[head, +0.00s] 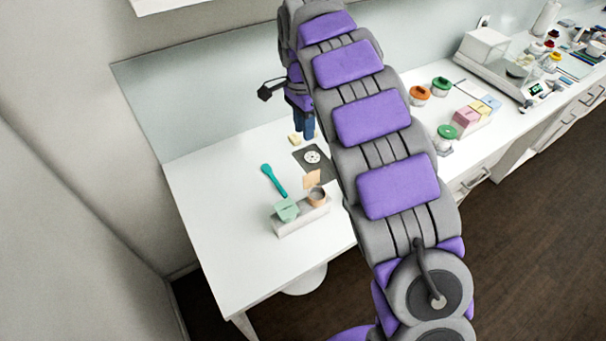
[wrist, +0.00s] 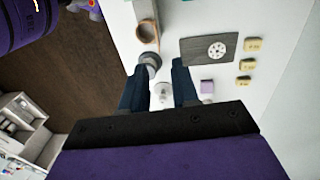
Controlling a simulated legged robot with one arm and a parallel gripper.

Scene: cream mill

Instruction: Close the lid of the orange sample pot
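The orange sample pot (head: 317,197) stands in a pale holder at the front left of the table. Its orange lid (head: 312,179) stands raised at its back edge.
A dark square mat with a white disc (head: 312,157) lies behind the pot. A teal spoon (head: 273,180) lies to the left. Yellow labelled blocks (wrist: 253,45) and a purple block (wrist: 207,86) are near the gripper. The left front table is clear.

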